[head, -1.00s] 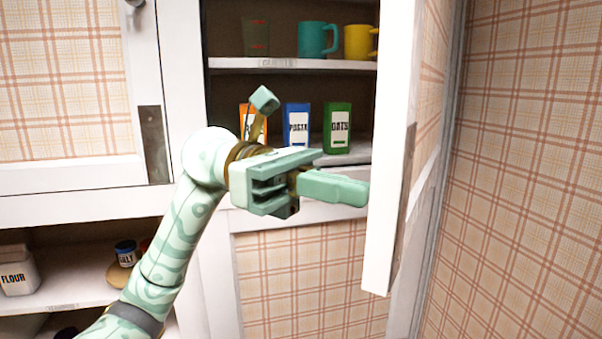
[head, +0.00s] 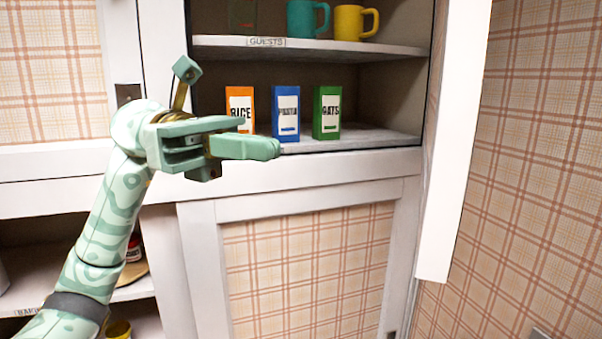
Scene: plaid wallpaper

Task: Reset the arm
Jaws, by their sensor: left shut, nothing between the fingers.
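My left arm comes in from the lower left, and its green gripper (head: 262,148) is raised in front of the open cupboard. The gripper is shut and empty, pointing right. It appears in front of the lower shelf's left part and overlaps the lower edge of the orange rice box (head: 240,105). The white cupboard door (head: 455,150) stands open on the right, clear of the gripper in the picture. My right gripper is not in view.
A blue pasta box (head: 286,112) and a green oats box (head: 327,112) stand on the lower shelf. A teal mug (head: 305,18) and a yellow mug (head: 352,22) stand on the upper shelf. A closed plaid panel (head: 305,265) lies below. An open lower shelf (head: 125,291) is at left.

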